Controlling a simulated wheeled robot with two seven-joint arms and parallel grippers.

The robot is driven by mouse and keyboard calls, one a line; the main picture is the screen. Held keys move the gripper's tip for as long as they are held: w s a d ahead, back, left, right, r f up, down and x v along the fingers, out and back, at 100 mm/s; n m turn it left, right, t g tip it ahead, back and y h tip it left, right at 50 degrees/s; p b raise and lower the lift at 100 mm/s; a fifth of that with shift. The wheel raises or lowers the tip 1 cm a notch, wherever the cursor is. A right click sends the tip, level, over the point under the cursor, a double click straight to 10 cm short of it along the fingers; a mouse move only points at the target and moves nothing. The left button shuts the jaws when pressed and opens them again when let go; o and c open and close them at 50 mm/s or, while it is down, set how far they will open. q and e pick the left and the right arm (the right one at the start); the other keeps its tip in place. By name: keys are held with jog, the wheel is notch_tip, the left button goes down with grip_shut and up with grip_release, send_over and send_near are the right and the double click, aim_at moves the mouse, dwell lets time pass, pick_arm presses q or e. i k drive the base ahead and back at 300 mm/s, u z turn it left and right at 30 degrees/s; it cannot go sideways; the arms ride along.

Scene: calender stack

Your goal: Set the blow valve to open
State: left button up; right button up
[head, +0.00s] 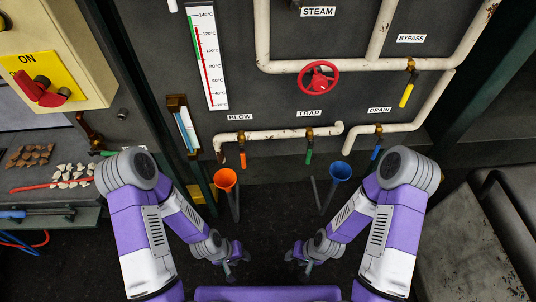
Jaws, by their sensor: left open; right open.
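The blow valve has an orange handle (243,159) that hangs down from a brass body under the BLOW label (240,117). It sits on the lower white pipe (280,134) on the dark panel. An orange funnel (226,179) stands below and left of the handle. My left gripper (229,275) is open and empty, low in front of the panel and well below the handle. My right gripper (305,272) is open and empty, low and to the right of the left one. Neither gripper touches the valve.
A green TRAP handle (309,156), blue DRAIN handle (376,153) and yellow BYPASS handle (406,95) are on the same panel. A red handwheel (318,78) is above. A blue funnel (341,171) stands right. The dark floor between my arms is clear.

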aim_at(241, 146)
jog(key=k, duration=0.2)
jog(key=u, duration=0.65)
jog(key=i, duration=0.5)
jog(key=u, duration=0.05)
